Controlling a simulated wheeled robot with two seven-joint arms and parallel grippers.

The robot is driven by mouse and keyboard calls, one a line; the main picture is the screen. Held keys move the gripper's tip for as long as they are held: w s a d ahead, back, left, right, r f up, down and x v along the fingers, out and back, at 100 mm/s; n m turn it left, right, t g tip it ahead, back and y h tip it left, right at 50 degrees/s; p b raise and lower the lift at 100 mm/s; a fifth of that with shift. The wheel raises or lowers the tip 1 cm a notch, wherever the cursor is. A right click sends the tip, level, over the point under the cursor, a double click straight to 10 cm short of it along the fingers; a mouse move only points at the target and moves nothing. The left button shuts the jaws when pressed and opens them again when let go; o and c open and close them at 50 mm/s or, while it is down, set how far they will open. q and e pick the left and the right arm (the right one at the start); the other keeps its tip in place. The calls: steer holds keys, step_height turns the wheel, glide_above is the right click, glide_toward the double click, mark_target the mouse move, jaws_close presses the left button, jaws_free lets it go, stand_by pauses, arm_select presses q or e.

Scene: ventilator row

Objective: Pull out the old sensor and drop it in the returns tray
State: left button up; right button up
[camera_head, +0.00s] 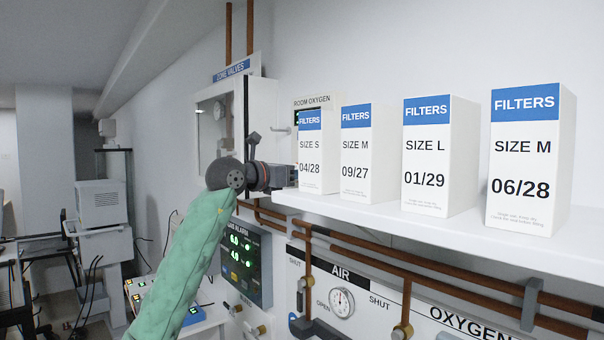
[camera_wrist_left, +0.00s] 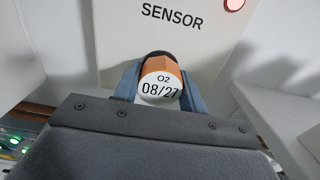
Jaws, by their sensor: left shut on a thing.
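In the head view my left gripper (camera_head: 292,175) reaches in beside the filter boxes, by the "ROOM OXYGEN" panel (camera_head: 312,102), and the sensor is hidden. No returns tray shows. My right gripper is not in view.
Several white filter boxes (camera_head: 427,160) stand on a white shelf (camera_head: 400,220) right of the gripper. A zone valves cabinet (camera_head: 215,130) is behind the arm. Copper pipes (camera_head: 440,280), an air gauge (camera_head: 341,302) and a gas alarm panel (camera_head: 243,260) are below.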

arm_select(q)
steer(key=shift+s+a+b, duration=0.35)
steer(key=shift+s+a, duration=0.05)
steer(key=shift+a, duration=0.2)
steer(key=shift+b+v, duration=1.2)
steer(key=shift+v, duration=1.6)
